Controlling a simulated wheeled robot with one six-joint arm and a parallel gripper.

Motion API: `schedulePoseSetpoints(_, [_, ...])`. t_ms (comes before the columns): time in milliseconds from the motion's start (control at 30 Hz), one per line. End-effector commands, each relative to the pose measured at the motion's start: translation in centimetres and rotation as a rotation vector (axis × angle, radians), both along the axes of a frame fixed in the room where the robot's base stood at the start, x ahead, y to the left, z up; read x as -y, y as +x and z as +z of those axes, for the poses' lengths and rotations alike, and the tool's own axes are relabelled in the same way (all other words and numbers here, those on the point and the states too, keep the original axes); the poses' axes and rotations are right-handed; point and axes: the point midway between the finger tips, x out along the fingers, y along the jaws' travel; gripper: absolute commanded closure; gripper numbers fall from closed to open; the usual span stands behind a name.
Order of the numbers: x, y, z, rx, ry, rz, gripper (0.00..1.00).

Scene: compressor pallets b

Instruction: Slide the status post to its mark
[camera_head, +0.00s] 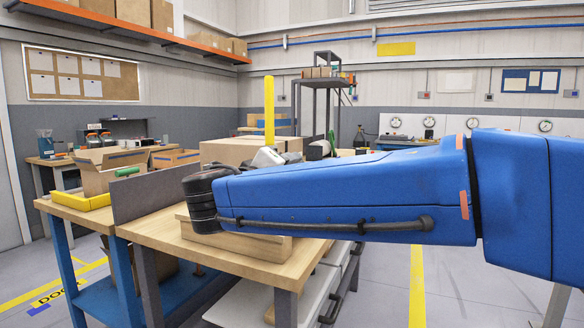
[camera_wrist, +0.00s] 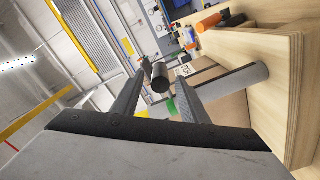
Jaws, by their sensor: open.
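In the wrist view my gripper (camera_wrist: 162,80) is open, with its two dark fingers reaching forward. A short dark cylinder (camera_wrist: 160,77) shows in the gap between the fingertips; I cannot tell whether it is level with them or beyond. Past the right finger a grey cylinder (camera_wrist: 235,88) stands out from the wooden surface, with a green part (camera_wrist: 171,106) near its far end; it may be the status post, partly hidden by the finger. In the head view a tall yellow post (camera_head: 269,110) rises behind my arm. The mark is not visible to me.
A wooden table (camera_head: 155,232) lies under my arm, with a wooden block (camera_head: 262,246) on it and a grey upright panel (camera_head: 146,194) at its left. A cardboard box (camera_head: 240,149) stands behind my arm. An orange cylinder (camera_wrist: 208,22) shows in the wrist view.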

Motion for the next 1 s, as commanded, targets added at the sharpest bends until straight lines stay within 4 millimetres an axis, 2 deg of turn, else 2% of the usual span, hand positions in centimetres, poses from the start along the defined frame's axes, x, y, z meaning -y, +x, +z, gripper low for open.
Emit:
schedulePoseSetpoints(100, [-0.9,-2.1,0.0,0.000,-0.001,0.004,0.60])
schedulePoseSetpoints(600, [-3.6,-9.7,0.0,0.001,0.000,0.003,0.60])
schedulePoseSetpoints(800, [-4.2,-11.5,0.0,0.000,0.000,0.002,0.60])
schedulePoseSetpoints(1000, [-4.4,-12.1,0.0,0.001,0.000,0.001,0.60])
